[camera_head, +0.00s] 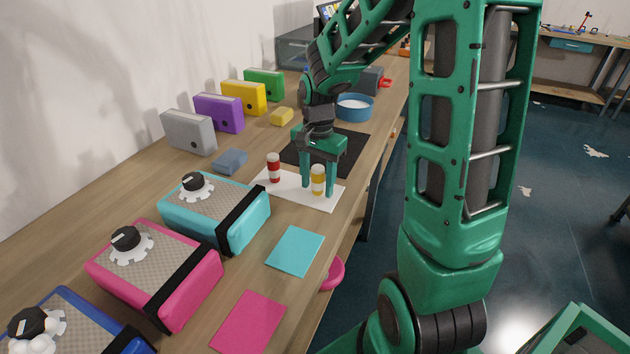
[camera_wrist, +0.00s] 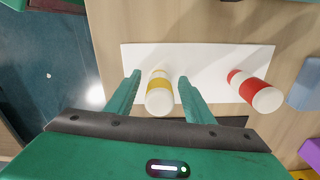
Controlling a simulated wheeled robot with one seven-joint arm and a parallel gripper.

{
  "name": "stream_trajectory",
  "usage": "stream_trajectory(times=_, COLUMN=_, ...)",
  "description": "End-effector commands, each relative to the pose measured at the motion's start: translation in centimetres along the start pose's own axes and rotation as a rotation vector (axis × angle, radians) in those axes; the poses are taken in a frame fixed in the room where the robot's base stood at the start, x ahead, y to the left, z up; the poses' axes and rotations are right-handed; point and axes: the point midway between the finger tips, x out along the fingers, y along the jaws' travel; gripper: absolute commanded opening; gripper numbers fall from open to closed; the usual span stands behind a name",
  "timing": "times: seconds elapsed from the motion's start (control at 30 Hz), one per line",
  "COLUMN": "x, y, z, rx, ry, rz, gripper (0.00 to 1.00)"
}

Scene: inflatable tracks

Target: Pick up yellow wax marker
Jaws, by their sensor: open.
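The yellow wax marker (camera_head: 318,180) is a short white cylinder with a yellow band, standing on a white sheet (camera_head: 325,202) on the bench. In the wrist view the yellow marker (camera_wrist: 159,92) lies between the two open fingers of my gripper (camera_wrist: 159,88), with a gap on each side. In the head view my gripper (camera_head: 318,188) points down over the sheet, its fingers around the marker. A red-banded marker (camera_head: 273,168) stands to the left on the same sheet; in the wrist view this red marker (camera_wrist: 254,92) is at the right.
A black mat (camera_head: 352,147) and a blue round tub (camera_head: 354,107) lie beyond the gripper. A cyan box (camera_head: 215,215) with a knob and a cyan sheet (camera_head: 295,251) are nearer. A blue-grey block (camera_head: 230,161) lies left of the white sheet. The bench's right edge is close.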

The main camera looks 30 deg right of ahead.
Motion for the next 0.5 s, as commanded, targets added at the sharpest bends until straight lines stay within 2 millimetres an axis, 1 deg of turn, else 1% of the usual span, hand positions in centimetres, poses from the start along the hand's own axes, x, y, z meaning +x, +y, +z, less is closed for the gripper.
stream_trajectory(times=0.17, x=0.04, y=0.00, z=0.00, rx=0.000, ry=0.000, rz=0.000, gripper=0.48)
stream_trajectory(times=0.2, x=0.04, y=0.00, z=0.00, rx=0.000, ry=0.000, rz=0.000, gripper=0.46)
stream_trajectory(times=0.37, x=0.02, y=0.00, z=0.00, rx=0.000, ry=0.000, rz=0.000, gripper=0.07)
stream_trajectory(times=0.4, x=0.02, y=0.00, z=0.00, rx=0.000, ry=0.000, rz=0.000, gripper=0.03)
stream_trajectory(times=0.5, x=0.01, y=0.00, z=0.00, rx=0.000, ry=0.000, rz=0.000, gripper=0.03)
